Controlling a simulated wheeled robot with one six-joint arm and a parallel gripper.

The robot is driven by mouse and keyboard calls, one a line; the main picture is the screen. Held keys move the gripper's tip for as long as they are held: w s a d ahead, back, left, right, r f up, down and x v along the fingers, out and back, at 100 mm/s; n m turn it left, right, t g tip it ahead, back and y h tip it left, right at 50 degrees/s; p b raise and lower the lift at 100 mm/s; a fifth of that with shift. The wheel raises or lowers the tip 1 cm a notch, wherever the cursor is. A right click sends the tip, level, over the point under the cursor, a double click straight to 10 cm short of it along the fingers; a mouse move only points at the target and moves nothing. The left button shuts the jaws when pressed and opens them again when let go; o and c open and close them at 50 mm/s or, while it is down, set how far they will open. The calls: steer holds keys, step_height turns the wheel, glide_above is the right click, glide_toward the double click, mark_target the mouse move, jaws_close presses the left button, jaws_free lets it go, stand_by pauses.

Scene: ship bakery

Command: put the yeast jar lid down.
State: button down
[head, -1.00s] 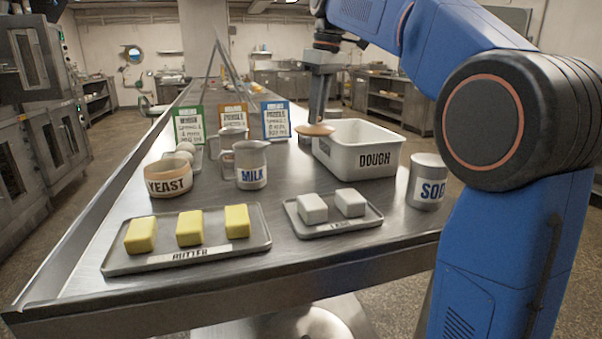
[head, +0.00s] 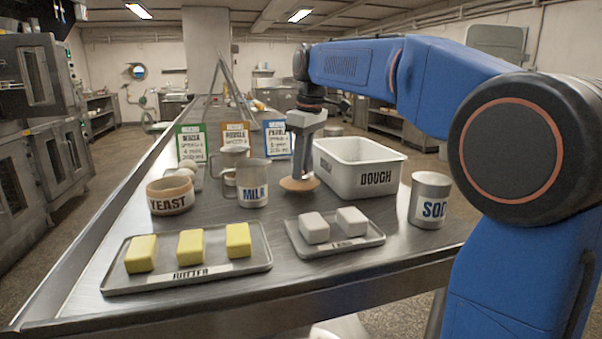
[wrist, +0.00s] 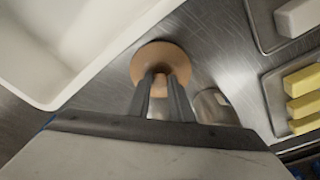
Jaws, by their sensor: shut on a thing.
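The yeast jar lid (head: 299,185) is a round tan disc, held level between the milk jug and the dough tub. My gripper (head: 301,174) points down and is shut on the lid's knob from above. In the wrist view the lid (wrist: 150,54) shows beyond my two fingertips (wrist: 161,80). The lid is at or very near the steel table top; I cannot tell whether it touches. The open yeast jar (head: 170,196), labelled YEAST, stands at the left, apart from the lid.
The milk jug (head: 252,184) stands just left of the lid, and the white dough tub (head: 375,180) just right. The lard tray (head: 335,244) lies in front, the butter tray (head: 188,279) front left. A soda can (head: 430,200) is at the right. Recipe cards stand behind.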

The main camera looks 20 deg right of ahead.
mark_target(307, 180)
steer(key=shift+f, duration=0.8)
steer(key=shift+f, duration=0.1)
steer(key=c, duration=1.6)
jaws_free()
steer(key=r, duration=0.4)
steer(key=s+d+r, duration=0.1)
steer(key=r, duration=0.7)
steer(key=shift+s+d, duration=0.15)
